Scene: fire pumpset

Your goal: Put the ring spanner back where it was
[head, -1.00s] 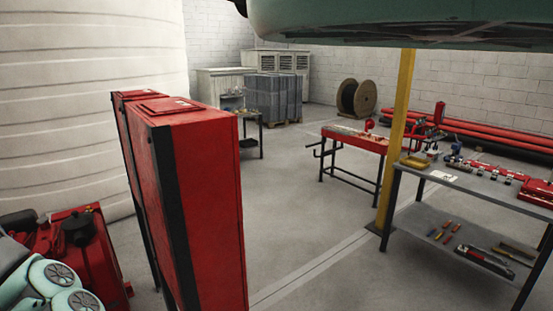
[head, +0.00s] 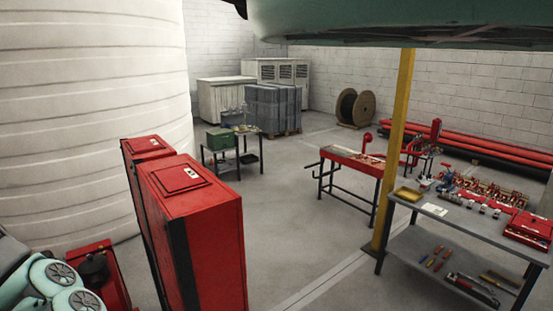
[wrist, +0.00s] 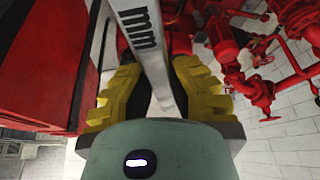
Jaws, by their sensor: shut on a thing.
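The ring spanner (wrist: 142,38) is a flat grey metal bar with dark "mm" lettering, in the wrist view. It runs from the top edge down between the yellow-padded fingers of my gripper (wrist: 157,78). My gripper is shut on it. Neither gripper nor spanner shows in the head view. A grey workbench (head: 408,234) with tools on its top and lower shelf stands at the right in the head view. I cannot tell where the spanner was before.
Tall red cabinets (head: 205,240) stand close in front, left of centre. A yellow post (head: 393,150) stands beside the workbench. A red-topped stand (head: 352,166) and a small table with a green box (head: 221,139) are farther back. Red pipework (wrist: 262,88) shows in the wrist view. The middle floor is clear.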

